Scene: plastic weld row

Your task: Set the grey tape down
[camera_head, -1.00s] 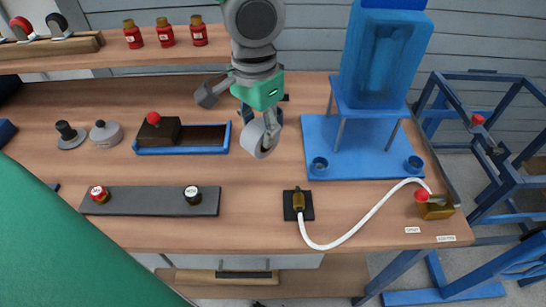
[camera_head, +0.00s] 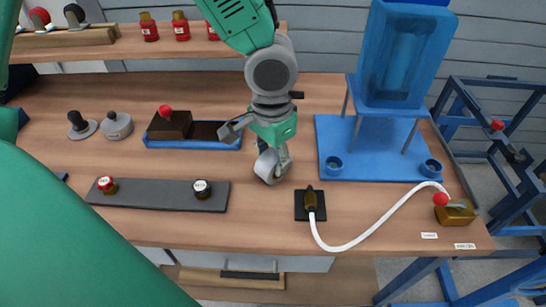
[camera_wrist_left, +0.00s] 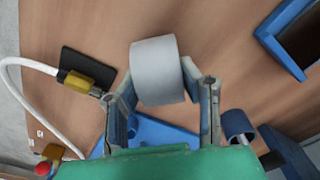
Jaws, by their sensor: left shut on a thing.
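The grey tape (camera_head: 266,167) is a pale roll, held on edge at the tip of my left gripper (camera_head: 272,152) in the head view. My right gripper is not in view.
A blue tray with a brown block (camera_head: 192,143) lies behind left. A knob strip (camera_head: 150,195) is in front left. A black pad (camera_head: 303,214) with a white hose (camera_head: 372,228) is to the right. A blue stand (camera_head: 335,130) is behind right. Bare bench (camera_head: 255,215) lies in front.

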